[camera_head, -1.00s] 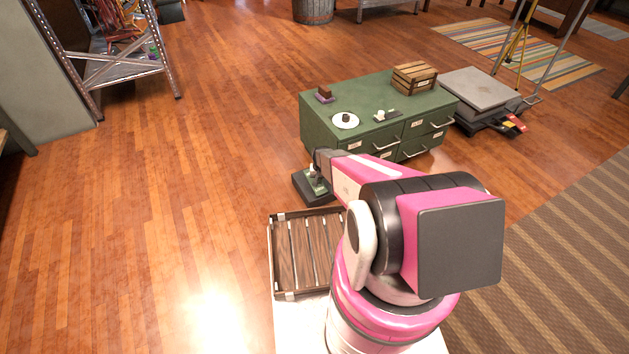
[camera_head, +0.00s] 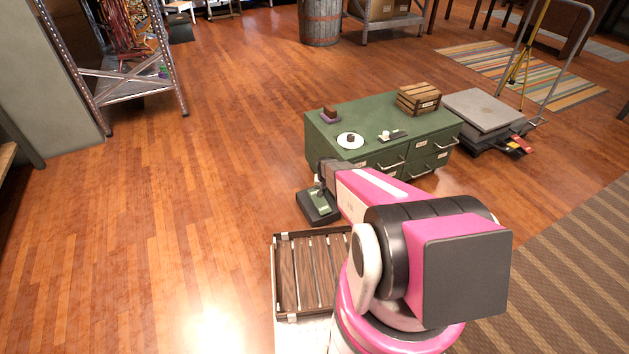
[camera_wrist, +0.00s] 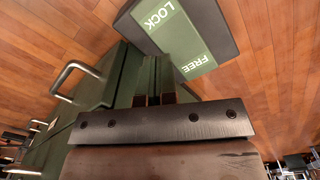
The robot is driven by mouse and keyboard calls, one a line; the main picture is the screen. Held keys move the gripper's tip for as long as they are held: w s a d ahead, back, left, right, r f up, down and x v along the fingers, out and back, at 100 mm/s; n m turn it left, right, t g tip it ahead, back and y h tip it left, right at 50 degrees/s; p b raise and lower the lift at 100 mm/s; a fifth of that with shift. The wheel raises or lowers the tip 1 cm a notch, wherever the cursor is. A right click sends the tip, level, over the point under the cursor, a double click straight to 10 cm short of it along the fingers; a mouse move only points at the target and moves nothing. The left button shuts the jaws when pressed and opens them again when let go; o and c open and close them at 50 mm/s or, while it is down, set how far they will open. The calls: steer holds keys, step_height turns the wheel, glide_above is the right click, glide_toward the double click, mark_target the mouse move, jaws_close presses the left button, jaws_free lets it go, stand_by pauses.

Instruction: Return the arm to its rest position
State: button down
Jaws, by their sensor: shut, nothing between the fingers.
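My arm reaches forward over the slatted wooden tray in the head view, with its wrist near the front left corner of the green cabinet. My gripper (camera_wrist: 154,99) shows small in the wrist view, its two fingers close together with nothing held. Just beyond it is a dark box with a green plate marked LOCK and FREE (camera_wrist: 172,28). In the head view this lever box (camera_head: 318,208) stands on the floor below the wrist. In that view the fingertips cannot be made out clearly.
The green cabinet (camera_head: 345,118) carries a wooden crate (camera_head: 418,99), a white plate (camera_head: 350,141) and small items. The slatted wooden tray (camera_head: 300,275) lies close under the arm. A platform scale (camera_head: 482,110) stands right of the cabinet. The floor on the left is clear.

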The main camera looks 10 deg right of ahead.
steer(key=s+r, duration=0.7)
steer(key=r, duration=0.4)
steer(key=s+r+n, duration=0.1)
steer(key=s+r, duration=0.6)
steer(key=r, duration=0.4)
steer(key=s+r+n, duration=0.1)
steer(key=s+r, duration=0.6)
steer(key=r, duration=0.5)
steer(key=shift+s, duration=0.15)
steer(key=shift+r, duration=0.1)
